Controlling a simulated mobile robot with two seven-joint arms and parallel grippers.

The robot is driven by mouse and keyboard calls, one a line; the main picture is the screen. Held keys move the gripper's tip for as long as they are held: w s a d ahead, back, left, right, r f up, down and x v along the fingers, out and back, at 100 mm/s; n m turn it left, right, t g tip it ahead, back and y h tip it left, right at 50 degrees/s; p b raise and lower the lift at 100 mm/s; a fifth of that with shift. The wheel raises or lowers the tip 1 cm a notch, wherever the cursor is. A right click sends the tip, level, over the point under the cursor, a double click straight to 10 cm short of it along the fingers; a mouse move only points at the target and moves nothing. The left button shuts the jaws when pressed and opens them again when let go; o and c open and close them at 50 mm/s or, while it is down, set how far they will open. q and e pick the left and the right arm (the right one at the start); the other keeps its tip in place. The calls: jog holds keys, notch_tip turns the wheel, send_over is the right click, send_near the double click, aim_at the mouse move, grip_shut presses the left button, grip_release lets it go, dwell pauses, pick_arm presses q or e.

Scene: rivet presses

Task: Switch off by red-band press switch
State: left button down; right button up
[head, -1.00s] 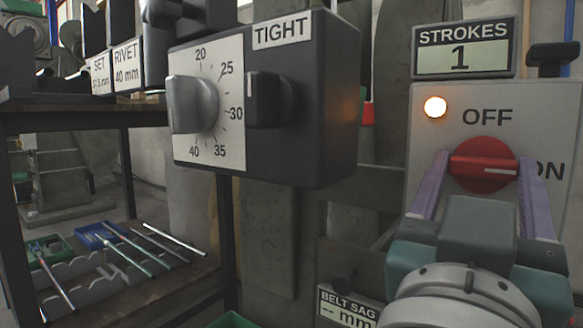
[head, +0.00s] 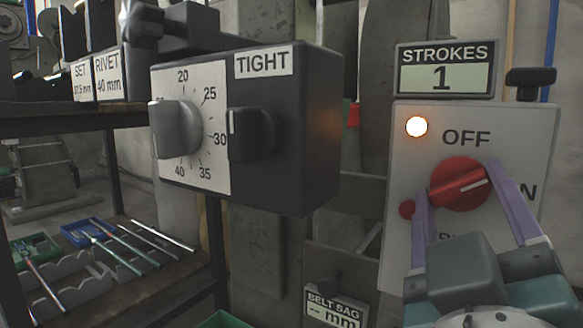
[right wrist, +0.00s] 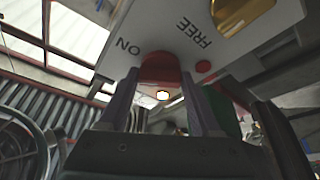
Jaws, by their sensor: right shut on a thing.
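The press switch is a red round knob (head: 446,188) with a white pointer line, on a grey panel (head: 400,165). The pointer tilts up to the right, between the OFF label above and the partly hidden ON label at the right. My right gripper (head: 475,195) has its purple fingers on either side of the knob and is shut on it. In the right wrist view the red knob (right wrist: 160,66) sits between the fingertips (right wrist: 162,85), near the ON label. An orange-white lamp (head: 417,127) glows beside OFF. My left gripper is not in view.
A STROKES display (head: 445,70) reading 1 tops the panel. A small red button (head: 407,209) is left of the knob. A dark box (head: 300,130) with a dial and TIGHT label stands to the left. A shelf (head: 150,290) holds several rods. A BELT SAG sign (head: 334,308) is below.

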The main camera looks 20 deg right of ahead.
jog(key=n+y+p, duration=0.1)
jog(key=n+p, duration=0.2)
jog(key=n+y+p, duration=0.1)
jog(key=n+p, duration=0.2)
jog(key=n, duration=0.1)
jog(key=r+n+y+p, duration=0.1)
jog(key=n+y+p, duration=0.1)
jog(key=n+p, duration=0.1)
jog(key=shift+s+d+n+g+p, duration=0.1)
jog(key=shift+n+g+p, duration=0.2)
jog(key=shift+p, duration=0.1)
jog(key=shift+f+n+g+y+p, duration=0.15)
jog(key=shift+n+g+y+p, duration=0.3)
jog(key=shift+n+p, duration=0.9)
jog(key=o, duration=1.4)
jog(key=shift+f, duration=0.1)
jog(key=v, duration=1)
jog(key=shift+p, duration=0.4)
